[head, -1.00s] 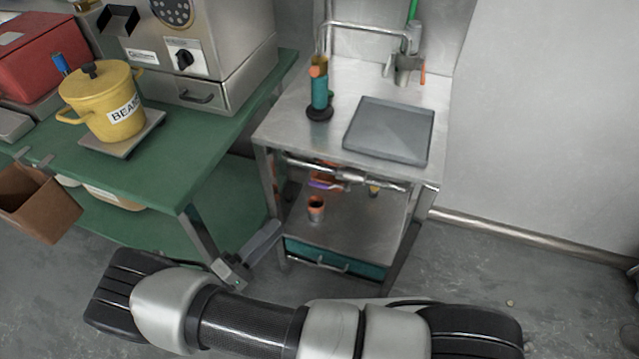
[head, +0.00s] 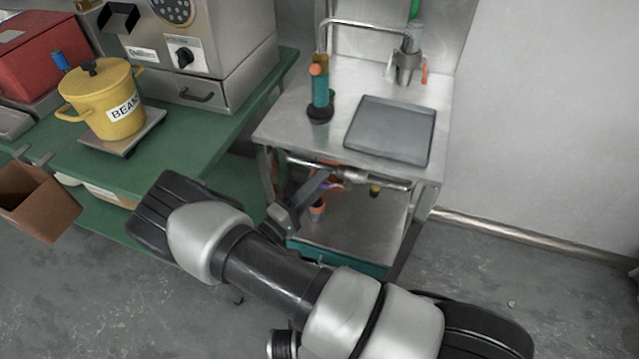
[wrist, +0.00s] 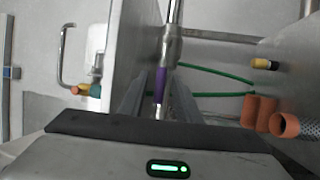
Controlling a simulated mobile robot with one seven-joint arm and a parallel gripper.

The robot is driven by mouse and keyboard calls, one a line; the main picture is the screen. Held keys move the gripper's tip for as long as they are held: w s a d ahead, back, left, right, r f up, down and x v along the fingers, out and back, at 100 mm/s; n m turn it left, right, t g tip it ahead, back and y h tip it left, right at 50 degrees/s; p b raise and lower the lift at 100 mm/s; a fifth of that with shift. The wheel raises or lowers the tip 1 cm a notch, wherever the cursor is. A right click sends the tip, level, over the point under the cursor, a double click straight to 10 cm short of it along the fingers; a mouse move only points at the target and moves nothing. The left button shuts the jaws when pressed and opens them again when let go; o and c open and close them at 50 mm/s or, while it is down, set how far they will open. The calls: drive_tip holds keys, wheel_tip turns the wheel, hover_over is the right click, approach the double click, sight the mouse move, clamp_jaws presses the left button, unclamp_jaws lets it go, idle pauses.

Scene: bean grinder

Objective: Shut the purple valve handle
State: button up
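The purple valve handle (wrist: 160,86) shows in the wrist view, lengthwise below a metal pipe fitting (wrist: 171,45). My gripper (wrist: 158,80) is open, with one grey finger on each side of the handle in that view. I cannot tell whether the handle is fully between the fingers or still beyond them; no contact shows. In the head view my gripper (head: 318,184) reaches under the front of the steel sink table, by the pipe (head: 350,174). It mostly hides the handle there.
The steel table (head: 285,125) carries a grey tray (head: 390,130) and a teal-and-orange tool (head: 320,90). Orange cups (wrist: 262,112) stand to the right in the wrist view. The green table (head: 215,130) is left of my gripper. Open floor lies at the right.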

drive_tip(key=shift+w+d, duration=0.15)
drive_tip(key=shift+d, duration=0.05)
clamp_jaws()
drive_tip(key=shift+a+r, duration=0.1)
drive_tip(key=shift+r, duration=0.05)
